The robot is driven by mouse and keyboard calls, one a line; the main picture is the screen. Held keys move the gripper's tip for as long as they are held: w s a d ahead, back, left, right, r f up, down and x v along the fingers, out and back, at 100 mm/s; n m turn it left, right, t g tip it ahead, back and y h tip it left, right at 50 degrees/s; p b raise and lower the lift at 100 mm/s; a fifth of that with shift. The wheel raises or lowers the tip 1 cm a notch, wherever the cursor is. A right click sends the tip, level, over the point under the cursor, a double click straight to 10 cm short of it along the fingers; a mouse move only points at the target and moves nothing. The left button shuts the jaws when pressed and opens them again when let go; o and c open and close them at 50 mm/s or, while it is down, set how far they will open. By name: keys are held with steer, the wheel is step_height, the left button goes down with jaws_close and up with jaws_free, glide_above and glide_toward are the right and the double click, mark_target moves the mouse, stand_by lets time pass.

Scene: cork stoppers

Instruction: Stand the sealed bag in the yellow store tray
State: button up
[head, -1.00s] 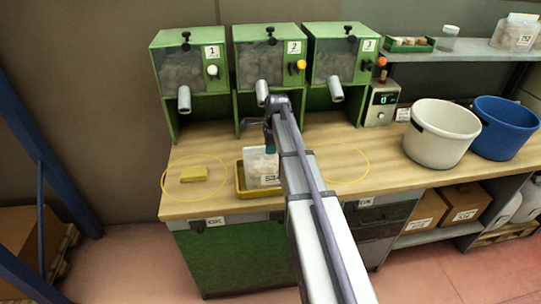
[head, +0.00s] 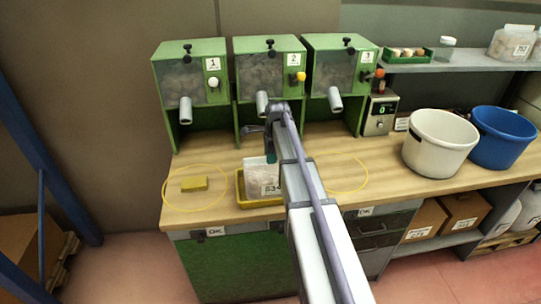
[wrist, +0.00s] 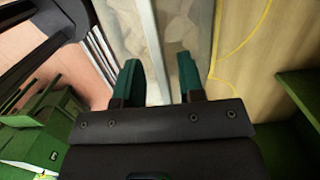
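The sealed bag (head: 262,179) is clear with pale contents and a white label. It stands upright, its lower part inside the yellow store tray (head: 241,193) on the bench. My gripper (head: 271,155) is at the bag's top right corner in the head view. In the wrist view my gripper (wrist: 157,70) has its two teal fingers apart. The bag (wrist: 185,35) shows beyond and between them, and part of it is behind the right finger. My arm hides the right side of the tray. I cannot tell whether a finger touches the bag.
A yellow block (head: 194,184) lies inside a yellow ring on the bench, left of the tray. Three green dispensers (head: 190,85) stand behind. A white bucket (head: 437,145) and a blue bucket (head: 505,138) are at the right. A second yellow ring right of my arm looks empty.

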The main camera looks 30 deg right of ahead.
step_height(320, 180, up, 11)
steer(key=d+p, duration=0.1)
steer(key=p, duration=0.9)
steer(key=s+a+n+h, duration=0.1)
steer(key=s+a+n, duration=2.05)
steer(key=s, duration=0.25)
step_height(320, 180, down, 10)
steer(key=b, duration=1)
steer(key=shift+w+d, duration=0.3)
steer(key=shift+f, duration=0.1)
